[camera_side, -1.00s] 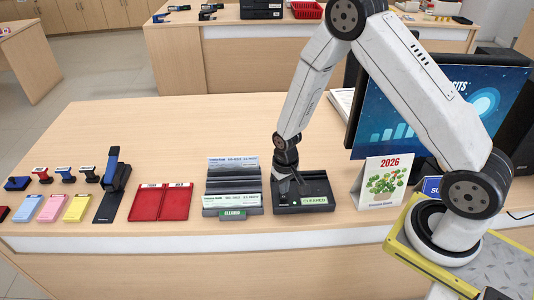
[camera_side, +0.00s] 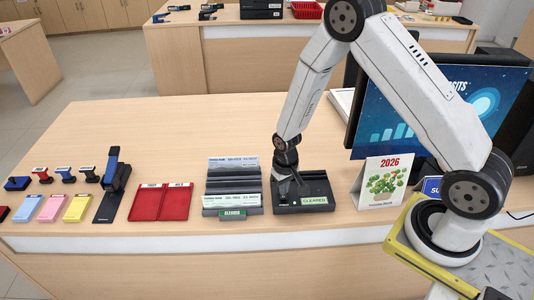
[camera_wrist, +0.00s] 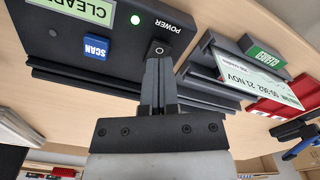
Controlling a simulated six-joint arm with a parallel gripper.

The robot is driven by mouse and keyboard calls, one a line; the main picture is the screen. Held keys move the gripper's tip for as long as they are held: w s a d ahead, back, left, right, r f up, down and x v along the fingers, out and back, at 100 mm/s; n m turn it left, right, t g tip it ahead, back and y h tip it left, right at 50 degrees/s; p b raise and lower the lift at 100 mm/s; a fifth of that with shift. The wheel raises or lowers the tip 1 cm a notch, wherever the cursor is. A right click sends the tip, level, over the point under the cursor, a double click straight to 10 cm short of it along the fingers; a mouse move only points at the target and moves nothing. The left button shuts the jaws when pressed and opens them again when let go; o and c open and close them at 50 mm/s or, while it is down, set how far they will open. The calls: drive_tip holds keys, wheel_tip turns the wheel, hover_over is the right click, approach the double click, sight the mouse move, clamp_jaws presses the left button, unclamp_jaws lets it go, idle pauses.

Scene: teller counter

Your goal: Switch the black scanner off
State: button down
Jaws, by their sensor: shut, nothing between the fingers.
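The black scanner (camera_side: 318,190) sits near the counter's front edge, with a green "CLEARED" label on its front. In the wrist view the scanner (camera_wrist: 85,55) fills the upper left. Its green light (camera_wrist: 135,19) is lit beside the word POWER. A small black power switch (camera_wrist: 160,47) with a round mark lies just beyond my fingertips, and a blue SCAN button (camera_wrist: 96,47) lies to its left. My gripper (camera_wrist: 160,62) is shut and empty, its tips right at the switch. I cannot tell whether they touch it. In the side view my gripper (camera_side: 284,192) points down at the scanner's left end.
A grey slip rack (camera_side: 234,185) with a green tag stands close left of the scanner. A 2026 calendar (camera_side: 385,182) and a monitor (camera_side: 400,120) stand to the right.

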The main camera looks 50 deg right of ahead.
sight(283, 197)
drive_tip(key=shift+f, duration=1.05)
idle(0.9)
drive_tip(key=shift+r, duration=3.5)
drive_tip(key=shift+r, duration=0.1)
drive_tip(key=s+a+r+n+t, duration=0.2)
drive_tip(key=s+r+n, duration=0.1)
drive_tip(key=s+r, duration=0.7)
drive_tip(key=shift+s+a+r+t, duration=0.25)
drive_tip(key=shift+a+r+t, duration=0.1)
drive_tip(key=shift+r, duration=1.45)
